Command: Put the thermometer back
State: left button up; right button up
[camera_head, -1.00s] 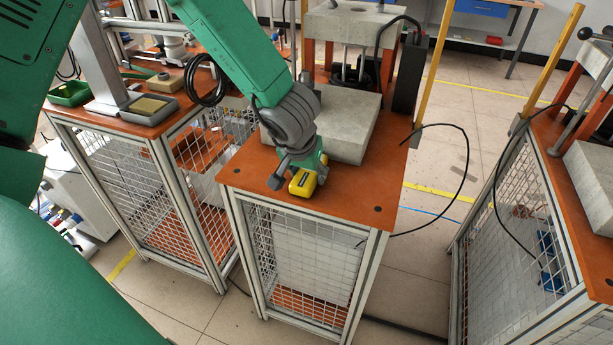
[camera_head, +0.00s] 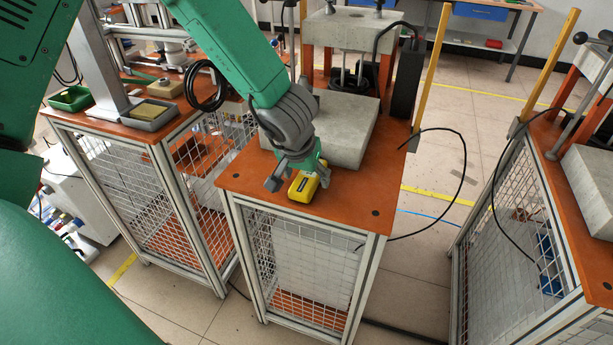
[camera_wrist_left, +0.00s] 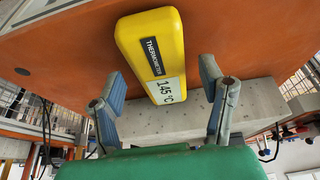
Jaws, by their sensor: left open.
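The yellow thermometer (camera_head: 304,187) lies on the orange top of the middle table (camera_head: 340,204), near its front edge. In the left wrist view the thermometer (camera_wrist_left: 155,55) shows a black "THERMOMETER" label and a display reading 145 °C. My left gripper (camera_head: 296,183) is at the thermometer in the head view. In the wrist view its two blue-padded fingers (camera_wrist_left: 162,95) are spread wide, with the thermometer's display end between and beyond them, and neither finger touches it. My right gripper is not in view.
A grey concrete block (camera_head: 335,130) sits just behind my left gripper on the same table. A black cable (camera_head: 462,165) loops off the table's right side. Another caged table (camera_head: 125,130) stands to the left, with a green tray (camera_head: 72,98).

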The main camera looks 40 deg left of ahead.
pick_arm(q)
jog(key=a+p+v, duration=0.1)
jog(key=p+v, duration=0.3)
jog(key=v, duration=0.6)
jog(key=s+a+f+m+g+y, duration=0.1)
jog(key=s+f, duration=0.4)
jog(key=f, duration=0.3)
jog(key=s+f+m, duration=0.1)
jog(key=s+f, duration=0.5)
jog(key=f, duration=0.1)
jog(key=s+d+f+g+h, duration=0.1)
jog(key=s+f, duration=0.3)
jog(key=s, duration=0.2)
jog(key=s+d+f+m+g+h, duration=0.1)
jog(key=s+d+f, duration=0.1)
jog(key=s+f, duration=0.2)
jog(key=s, duration=0.3)
jog(key=shift+s+d+f+g, duration=0.2)
jog(key=shift+s+d+g, duration=0.05)
jog(key=shift+d+g, duration=0.05)
jog(key=shift+f, duration=0.1)
notch_tip(320, 180, down, 4)
jog(key=b, duration=0.4)
jog(key=shift+w, duration=0.15)
